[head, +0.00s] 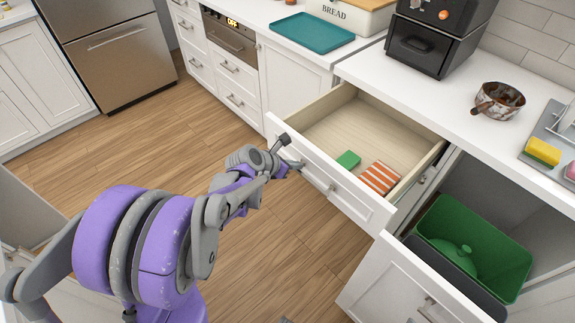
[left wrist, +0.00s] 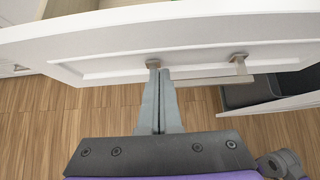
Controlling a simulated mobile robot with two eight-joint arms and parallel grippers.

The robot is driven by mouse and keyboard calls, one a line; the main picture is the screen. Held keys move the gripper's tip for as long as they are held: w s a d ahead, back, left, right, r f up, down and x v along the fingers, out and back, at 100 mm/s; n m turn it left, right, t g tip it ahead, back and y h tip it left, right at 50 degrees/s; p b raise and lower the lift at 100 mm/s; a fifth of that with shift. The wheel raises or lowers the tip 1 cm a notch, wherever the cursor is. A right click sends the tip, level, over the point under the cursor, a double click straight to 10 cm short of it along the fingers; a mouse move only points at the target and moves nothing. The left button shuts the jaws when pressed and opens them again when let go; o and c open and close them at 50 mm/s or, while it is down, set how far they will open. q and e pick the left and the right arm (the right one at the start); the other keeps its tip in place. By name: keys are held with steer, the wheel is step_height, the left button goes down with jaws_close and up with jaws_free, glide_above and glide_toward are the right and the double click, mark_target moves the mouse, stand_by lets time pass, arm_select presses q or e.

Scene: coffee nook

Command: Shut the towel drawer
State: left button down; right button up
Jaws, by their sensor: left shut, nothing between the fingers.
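The towel drawer (head: 345,195) is pulled well out from under the counter. Its white front faces me and carries a grey bar handle (left wrist: 205,80). A folded orange-and-white striped towel (head: 380,178) and a small green item (head: 348,159) lie inside. My left gripper (head: 297,164) is shut and empty, just in front of the drawer front, left of the middle. In the left wrist view its fingertips (left wrist: 161,76) are close to the left post of the handle; I cannot tell whether they touch. My right gripper is not in view.
A lower drawer with a green bin (head: 510,246) stands open to the right. A teal tray (head: 312,32), a black coffee machine (head: 420,50), a pot (head: 498,100) and a yellow sponge (head: 542,152) are on the counters. The wooden floor (head: 110,150) is clear.

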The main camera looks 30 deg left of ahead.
arm_select(q)
steer(key=shift+x, duration=1)
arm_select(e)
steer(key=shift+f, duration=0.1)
